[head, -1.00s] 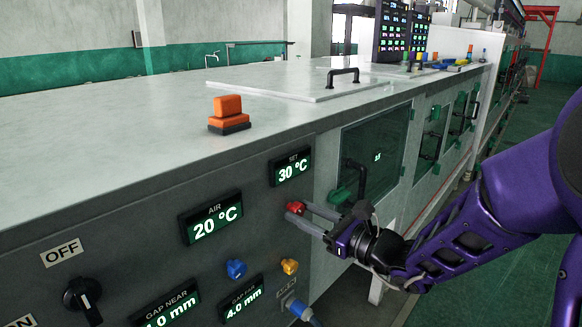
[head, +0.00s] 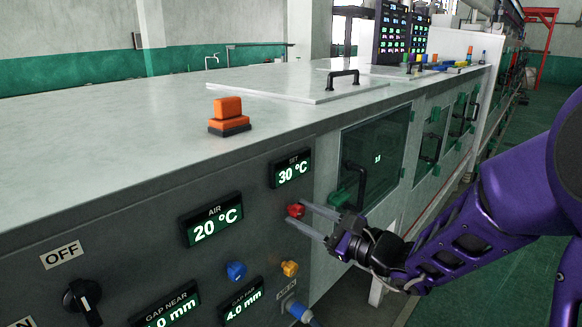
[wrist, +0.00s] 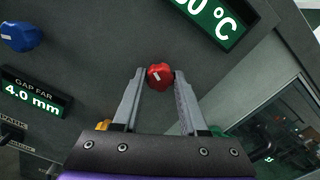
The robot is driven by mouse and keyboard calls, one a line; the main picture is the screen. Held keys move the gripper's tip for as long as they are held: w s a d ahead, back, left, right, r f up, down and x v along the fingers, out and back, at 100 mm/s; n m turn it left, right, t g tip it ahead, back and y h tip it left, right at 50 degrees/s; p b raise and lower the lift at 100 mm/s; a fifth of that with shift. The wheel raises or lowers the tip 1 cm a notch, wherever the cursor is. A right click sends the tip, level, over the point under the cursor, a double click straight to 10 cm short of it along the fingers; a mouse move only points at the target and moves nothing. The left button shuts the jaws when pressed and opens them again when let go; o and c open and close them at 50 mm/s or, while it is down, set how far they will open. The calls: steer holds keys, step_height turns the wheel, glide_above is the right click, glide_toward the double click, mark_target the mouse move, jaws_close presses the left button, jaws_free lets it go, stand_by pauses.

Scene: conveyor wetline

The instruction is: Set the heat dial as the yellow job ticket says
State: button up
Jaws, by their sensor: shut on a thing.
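The red dial (head: 295,211) sits on the dark front panel, below the SET display (head: 292,168), which reads 30 °C. In the wrist view the red dial (wrist: 160,76) lies between the fingertips, with a pale mark on its left side. My gripper (head: 297,214) reaches it from the right, one finger on each side, and is shut on it. The fingers also show in the wrist view (wrist: 159,73). The yellow job ticket is not seen in either view.
The AIR display (head: 211,217) reads 20 °C. A blue knob (head: 236,271) and a yellow knob (head: 289,268) sit below, near the GAP FAR display (head: 243,301). An orange block (head: 229,116) stands on the machine top. A glass door (head: 385,150) is right of the panel.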

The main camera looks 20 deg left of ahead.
steer(key=n, duration=0.2)
steer(key=shift+n, duration=0.4)
steer(key=n, duration=0.3)
stand_by(0.5)
steer(key=shift+n, duration=2)
